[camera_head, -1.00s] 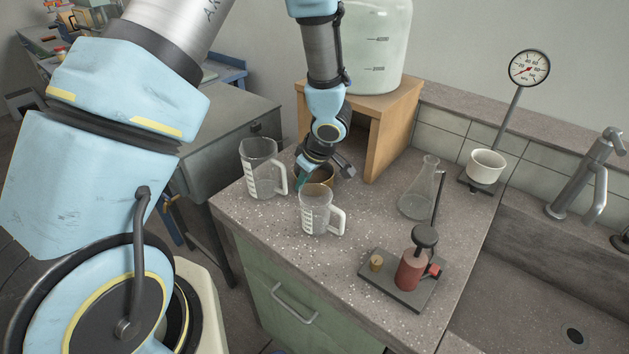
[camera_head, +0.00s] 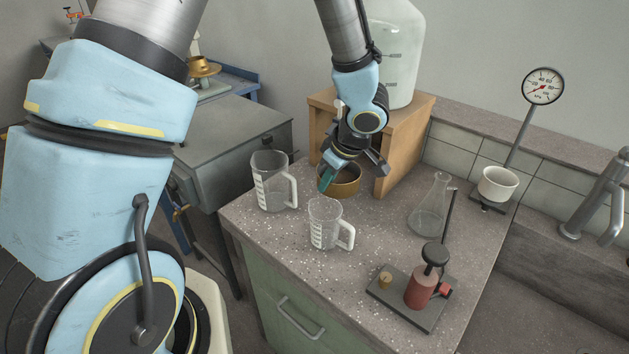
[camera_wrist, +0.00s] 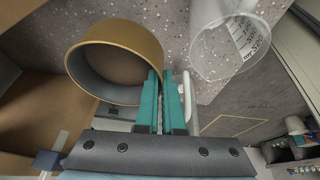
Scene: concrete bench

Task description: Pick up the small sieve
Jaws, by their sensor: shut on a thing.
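The small sieve is a round brass-coloured ring (camera_head: 347,187), seen in the head view under my gripper, behind the two beakers and in front of the wooden stand. It also shows large at upper left in the wrist view (camera_wrist: 128,37), with its open round face towards the camera. My gripper (camera_head: 327,178) has teal fingers shut on the sieve's wall at one side; they also show in the wrist view (camera_wrist: 163,76). The sieve appears held a little above the bench, though its lower edge is hard to judge.
Two clear beakers with handles, one at left (camera_head: 268,184) and one nearer (camera_head: 325,226), stand close by. A wooden stand (camera_head: 408,135) carries a large jar (camera_head: 398,60) behind. A flask (camera_head: 428,212), a red-bodied device (camera_head: 420,290) and a gauge (camera_head: 543,86) are to the right.

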